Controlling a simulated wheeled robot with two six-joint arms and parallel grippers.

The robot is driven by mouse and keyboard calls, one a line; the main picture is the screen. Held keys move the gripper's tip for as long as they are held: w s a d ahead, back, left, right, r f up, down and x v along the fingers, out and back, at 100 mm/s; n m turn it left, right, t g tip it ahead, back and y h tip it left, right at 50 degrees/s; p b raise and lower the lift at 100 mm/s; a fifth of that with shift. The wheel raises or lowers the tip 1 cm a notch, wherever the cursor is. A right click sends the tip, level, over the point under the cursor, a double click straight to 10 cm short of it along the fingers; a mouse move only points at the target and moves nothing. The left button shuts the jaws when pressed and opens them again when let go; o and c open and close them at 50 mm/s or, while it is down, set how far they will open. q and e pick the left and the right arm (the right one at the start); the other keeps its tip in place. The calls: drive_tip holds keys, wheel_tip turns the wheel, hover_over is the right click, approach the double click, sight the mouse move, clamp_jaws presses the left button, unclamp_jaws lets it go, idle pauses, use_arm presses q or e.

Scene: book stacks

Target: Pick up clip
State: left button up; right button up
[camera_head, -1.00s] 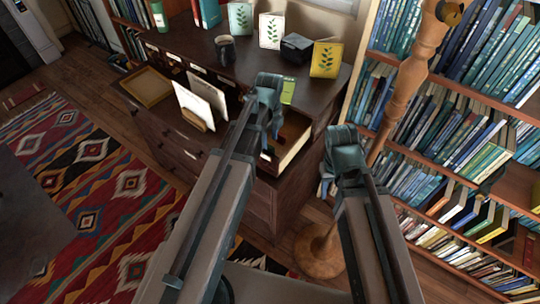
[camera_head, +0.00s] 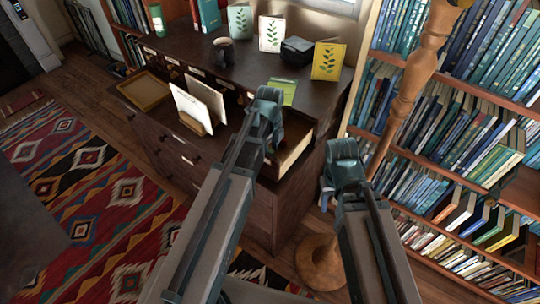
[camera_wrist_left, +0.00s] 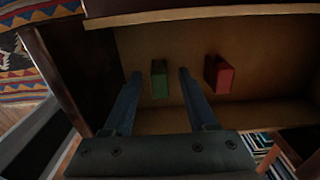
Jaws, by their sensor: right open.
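No object is clearly recognisable as the clip. In the left wrist view a small green block (camera_wrist_left: 159,79) and a small red block (camera_wrist_left: 218,74) are in the open drawer (camera_wrist_left: 258,113). My left gripper (camera_wrist_left: 160,73) is open. In that picture its fingers lie either side of the green block; I cannot tell how far apart they are in depth. In the head view the left gripper (camera_head: 271,135) is over the open drawer (camera_head: 294,159), and its arm hides part of the inside. My right gripper (camera_head: 327,195) is open and empty, right of the cabinet, pointing down.
The dark cabinet top (camera_head: 215,78) holds a mug (camera_head: 223,52), a black box (camera_head: 297,51) and plant-picture cards (camera_head: 328,61). A letter holder (camera_head: 198,110) stands left of the left arm. A wooden lamp stand (camera_head: 402,88) and bookshelves (camera_head: 465,115) flank the right arm.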

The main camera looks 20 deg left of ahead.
sight(270, 150)
use_arm(q)
clamp_jaws()
drive_tip(key=shift+r, duration=0.1)
wheel_tip(270, 150, up, 10)
drive_tip(key=p, duration=1)
